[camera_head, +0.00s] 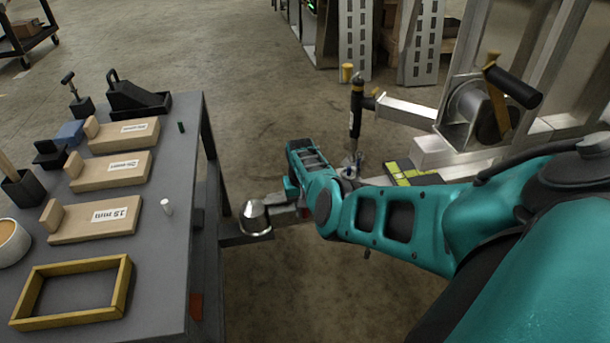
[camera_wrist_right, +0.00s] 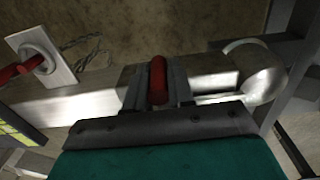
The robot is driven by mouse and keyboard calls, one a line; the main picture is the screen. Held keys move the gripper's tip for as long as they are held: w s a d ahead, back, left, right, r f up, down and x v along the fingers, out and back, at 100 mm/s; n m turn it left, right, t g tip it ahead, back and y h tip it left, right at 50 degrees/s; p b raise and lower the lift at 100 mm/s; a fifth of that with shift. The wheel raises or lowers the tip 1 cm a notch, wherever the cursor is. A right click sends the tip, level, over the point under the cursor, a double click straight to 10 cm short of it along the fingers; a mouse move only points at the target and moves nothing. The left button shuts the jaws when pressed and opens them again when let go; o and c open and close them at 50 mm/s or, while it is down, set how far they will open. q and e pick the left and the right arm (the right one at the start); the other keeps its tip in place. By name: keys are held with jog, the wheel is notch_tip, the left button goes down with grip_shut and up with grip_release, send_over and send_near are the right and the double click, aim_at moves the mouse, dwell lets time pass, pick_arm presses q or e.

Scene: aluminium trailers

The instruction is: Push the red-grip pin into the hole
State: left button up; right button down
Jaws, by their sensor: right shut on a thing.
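The red-grip pin (camera_wrist_right: 158,80) stands between the two fingers of my right gripper (camera_wrist_right: 158,92) in the right wrist view. The gripper is shut on its red grip, over the top of a metal drawbar (camera_wrist_right: 60,108). The hole and the lower end of the pin are hidden under the gripper, so I cannot tell how deep the pin sits. In the head view my teal right wrist covers most of the gripper, beside the rounded silver coupler (camera_head: 254,217) at the drawbar's end. My left gripper is not in view.
A grey table (camera_head: 165,260) at left holds wooden blocks with labels, a yellow frame (camera_head: 125,285) and small tools. A jack post (camera_head: 356,115) and winch (camera_head: 475,108) stand behind the arm. A white plate with a red part (camera_wrist_right: 38,55) lies left in the wrist view.

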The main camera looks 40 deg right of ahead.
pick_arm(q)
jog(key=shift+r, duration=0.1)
pick_arm(e)
jog(key=c, duration=0.9)
grip_release()
notch_tip(320, 180, up, 4)
jog(key=p, duration=0.3)
jog(key=shift+w, duration=0.1)
notch_tip(320, 180, up, 8)
jog(key=p, duration=0.4)
jog(key=shift+a+f+p, duration=0.15)
jog(key=shift+p, duration=0.2)
jog(key=shift+r, duration=0.6)
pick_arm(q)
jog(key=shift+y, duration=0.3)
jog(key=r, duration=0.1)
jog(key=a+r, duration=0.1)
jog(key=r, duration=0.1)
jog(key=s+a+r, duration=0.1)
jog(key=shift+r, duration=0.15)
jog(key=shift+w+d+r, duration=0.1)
pick_arm(e)
jog(key=shift+w, duration=0.1)
